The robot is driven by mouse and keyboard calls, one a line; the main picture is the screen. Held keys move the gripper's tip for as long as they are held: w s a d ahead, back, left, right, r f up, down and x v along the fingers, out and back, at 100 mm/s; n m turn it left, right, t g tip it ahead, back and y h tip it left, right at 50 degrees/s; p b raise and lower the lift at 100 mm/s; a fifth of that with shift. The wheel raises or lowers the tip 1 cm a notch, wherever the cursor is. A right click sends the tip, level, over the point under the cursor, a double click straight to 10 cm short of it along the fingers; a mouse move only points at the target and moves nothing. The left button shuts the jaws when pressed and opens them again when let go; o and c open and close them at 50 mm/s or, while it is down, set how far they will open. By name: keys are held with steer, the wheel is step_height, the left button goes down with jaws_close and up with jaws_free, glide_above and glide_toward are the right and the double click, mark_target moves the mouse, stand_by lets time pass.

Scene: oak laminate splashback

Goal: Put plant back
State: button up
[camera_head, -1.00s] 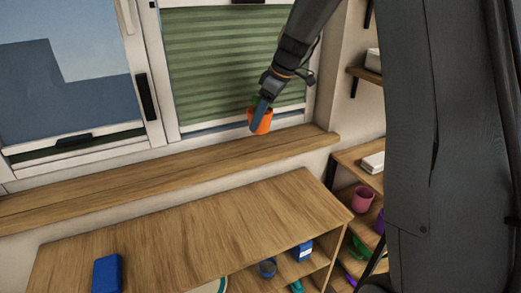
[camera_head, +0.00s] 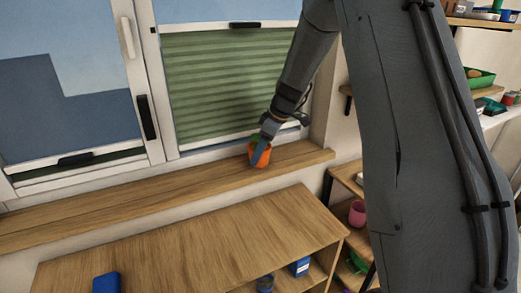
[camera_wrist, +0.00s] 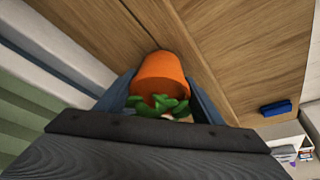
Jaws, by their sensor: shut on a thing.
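The plant is an orange pot (camera_head: 260,157) with green leaves, seen at the wooden windowsill (camera_head: 150,192) in the head view. My gripper (camera_head: 257,158) is shut on the pot, with a blue finger across its near side. In the wrist view the pot (camera_wrist: 162,75) sits between my two fingers, and its green leaves (camera_wrist: 158,105) face the camera. The pot is at or just above the sill; I cannot tell whether it touches.
The window with a green pleated blind (camera_head: 225,80) stands behind the sill. A pink pot (camera_head: 357,213) is on shelves to the right. The sill left of the plant is clear.

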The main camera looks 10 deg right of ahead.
steer(key=shift+f, duration=0.15)
steer(key=o, duration=1.3)
steer(key=shift+d+r, duration=0.1)
steer(key=shift+r, duration=0.25)
steer(key=b+v, duration=0.4)
steer(key=v, duration=0.8)
steer(key=s+a+f+m+h, duration=0.1)
steer(key=s+f+m, duration=0.2)
steer(key=s, duration=0.6)
steer(key=s+a+f+m+h, duration=0.1)
steer(key=s+f+m, duration=0.3)
steer(key=s+f, duration=0.3)
steer(key=s+a+f+m+g+h, duration=0.1)
steer(key=s+f+m, duration=0.3)
steer(key=s, duration=0.8)
steer(key=shift+s+a+f+h, duration=0.3)
steer(key=shift+a+f, duration=0.15)
steer(key=shift+a, duration=0.05)
